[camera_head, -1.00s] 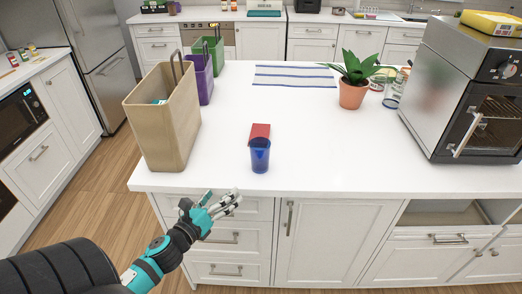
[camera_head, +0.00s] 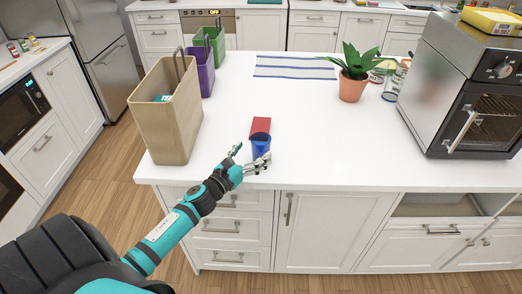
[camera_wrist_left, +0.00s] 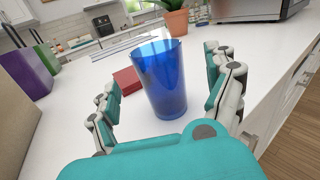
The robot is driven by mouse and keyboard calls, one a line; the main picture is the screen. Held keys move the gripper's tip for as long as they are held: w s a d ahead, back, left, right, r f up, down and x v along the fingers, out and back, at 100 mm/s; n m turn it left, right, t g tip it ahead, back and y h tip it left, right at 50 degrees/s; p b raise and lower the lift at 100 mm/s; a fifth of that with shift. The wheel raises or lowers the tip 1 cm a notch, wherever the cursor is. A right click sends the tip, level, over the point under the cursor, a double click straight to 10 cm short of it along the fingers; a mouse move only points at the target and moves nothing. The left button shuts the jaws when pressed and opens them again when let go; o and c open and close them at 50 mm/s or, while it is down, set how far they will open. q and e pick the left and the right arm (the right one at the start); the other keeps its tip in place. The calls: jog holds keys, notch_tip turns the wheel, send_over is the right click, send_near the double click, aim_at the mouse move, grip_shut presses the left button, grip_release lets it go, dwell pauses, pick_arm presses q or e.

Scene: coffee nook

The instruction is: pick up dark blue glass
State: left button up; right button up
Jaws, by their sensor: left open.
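The dark blue glass (camera_head: 260,143) stands upright on the white island counter near its front edge. In the left wrist view the glass (camera_wrist_left: 163,78) stands between the spread fingers of my left gripper (camera_wrist_left: 168,98). In the head view my left gripper (camera_head: 246,162) is open at the counter's front edge, beside and in front of the glass. I see gaps between the fingers and the glass in the wrist view. The lower part of the glass is partly hidden by the fingers in the head view. My right gripper is not in view.
A red block (camera_head: 260,125) lies just behind the glass. A tan bag (camera_head: 166,120) stands at left, with purple (camera_head: 199,73) and green (camera_head: 214,45) bags behind it. A potted plant (camera_head: 352,88) and an oven (camera_head: 470,90) stand right. The counter's middle is clear.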

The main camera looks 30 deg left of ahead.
aim_at(266, 138)
pick_arm(q)
jog(key=w+p, duration=0.1)
jog(key=w, duration=0.1)
jog(key=w+p, duration=0.1)
jog(key=w, duration=0.1)
jog(key=shift+w+r, duration=0.2)
jog(key=shift+w, duration=0.15)
jog(key=shift+w+d+f, duration=0.1)
jog(key=shift+w+f, duration=0.05)
jog(key=shift+w, duration=0.2)
jog(key=shift+s, duration=0.1)
jog(key=shift+c, duration=1.2)
jog(key=c, duration=1.1)
